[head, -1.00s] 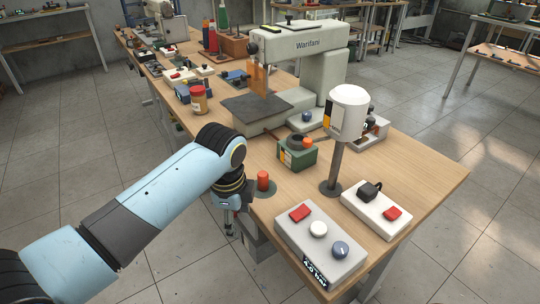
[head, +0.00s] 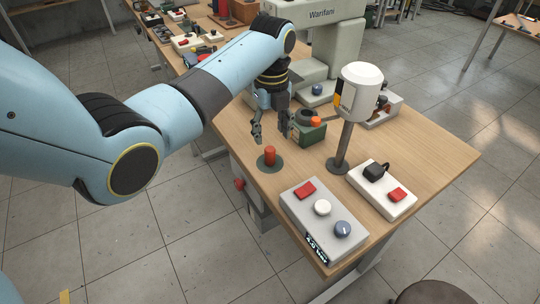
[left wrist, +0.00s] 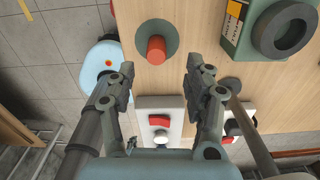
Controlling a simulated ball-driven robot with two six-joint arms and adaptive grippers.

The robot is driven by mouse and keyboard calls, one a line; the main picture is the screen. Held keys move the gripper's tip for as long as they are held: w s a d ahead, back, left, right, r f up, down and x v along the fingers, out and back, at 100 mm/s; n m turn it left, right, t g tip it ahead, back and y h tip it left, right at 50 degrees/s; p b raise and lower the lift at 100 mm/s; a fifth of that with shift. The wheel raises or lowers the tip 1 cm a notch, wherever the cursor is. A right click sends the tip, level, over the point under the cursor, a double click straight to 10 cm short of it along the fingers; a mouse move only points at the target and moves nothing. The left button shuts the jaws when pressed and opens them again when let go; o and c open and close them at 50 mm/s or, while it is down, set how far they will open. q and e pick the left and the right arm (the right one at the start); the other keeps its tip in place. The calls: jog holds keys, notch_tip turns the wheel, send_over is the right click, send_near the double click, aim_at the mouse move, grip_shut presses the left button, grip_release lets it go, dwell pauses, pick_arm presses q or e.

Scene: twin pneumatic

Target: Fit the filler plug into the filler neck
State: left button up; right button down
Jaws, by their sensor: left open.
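The filler plug, taken to be the red-orange cylinder (head: 270,155), stands upright on a dark round base on the bench. It also shows in the left wrist view (left wrist: 156,48). The filler neck, taken to be the black ring (head: 306,114) on the green box (head: 313,134), is behind and right of the plug. The ring's opening shows in the left wrist view (left wrist: 284,28). My left gripper (head: 272,136) is open, points down and hangs above the plug, apart from it. In the left wrist view its empty fingers (left wrist: 155,78) are spread. My right gripper is in neither view.
A post with a white head (head: 361,92) stands right of the green box. A grey control box (head: 324,225) and a white switch box (head: 383,190) are in front. The white machine (head: 330,40) is behind. Some bare bench (head: 228,128) lies left of my gripper.

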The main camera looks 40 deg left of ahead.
aim_at(270, 150)
pick_arm(q)
jog(key=f, duration=0.5)
jog(key=shift+s+d+f, duration=0.2)
jog(key=shift+s+f, duration=0.15)
jog(key=shift+f, duration=0.05)
grip_shut()
jog(key=shift+r, duration=0.1)
